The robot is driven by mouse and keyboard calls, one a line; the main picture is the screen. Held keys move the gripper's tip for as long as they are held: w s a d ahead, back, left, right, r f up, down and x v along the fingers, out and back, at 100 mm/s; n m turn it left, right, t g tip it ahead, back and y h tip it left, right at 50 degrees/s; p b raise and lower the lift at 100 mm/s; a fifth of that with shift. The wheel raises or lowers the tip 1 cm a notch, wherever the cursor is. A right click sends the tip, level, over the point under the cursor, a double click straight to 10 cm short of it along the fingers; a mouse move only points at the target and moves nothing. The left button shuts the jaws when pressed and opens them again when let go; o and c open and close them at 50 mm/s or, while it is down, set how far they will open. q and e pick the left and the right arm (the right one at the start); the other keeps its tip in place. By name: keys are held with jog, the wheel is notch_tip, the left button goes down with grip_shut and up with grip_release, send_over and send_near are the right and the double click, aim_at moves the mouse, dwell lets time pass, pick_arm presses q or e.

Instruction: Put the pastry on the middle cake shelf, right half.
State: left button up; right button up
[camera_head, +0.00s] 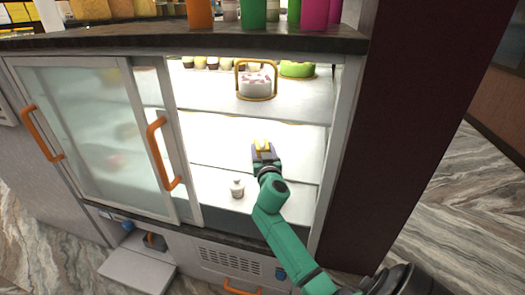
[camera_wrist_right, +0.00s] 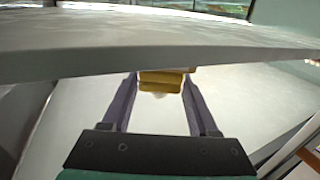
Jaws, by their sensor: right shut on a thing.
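My right gripper (camera_head: 262,149) is shut on a small yellow pastry (camera_head: 261,143), inside the open right half of the display case. In the right wrist view the yellow pastry (camera_wrist_right: 162,82) sits between the purple fingers (camera_wrist_right: 160,100), with a pale part below it. The middle shelf (camera_head: 210,148) is a bare white surface around the gripper. I cannot tell whether the pastry touches it. In the right wrist view, the upper shelf's edge (camera_wrist_right: 150,64) runs across just above the pastry. My left gripper is not in view.
The upper shelf (camera_head: 205,90) carries a white cake (camera_head: 256,85) with a gold handle, a green cake (camera_head: 297,69) and several cupcakes. A small lidded white jar (camera_head: 237,188) stands lower down. A frosted door (camera_head: 85,130) covers the left half; a dark post (camera_head: 400,100) stands right.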

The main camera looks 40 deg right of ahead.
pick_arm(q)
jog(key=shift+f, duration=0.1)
pick_arm(e)
jog(key=o, duration=1.4)
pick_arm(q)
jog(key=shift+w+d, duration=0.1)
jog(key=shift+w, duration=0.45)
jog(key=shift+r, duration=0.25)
pick_arm(e)
jog(key=shift+v, duration=1.05)
pick_arm(q)
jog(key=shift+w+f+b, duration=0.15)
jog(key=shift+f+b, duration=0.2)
jog(key=shift+b, duration=0.1)
pick_arm(e)
jog(key=v, duration=1)
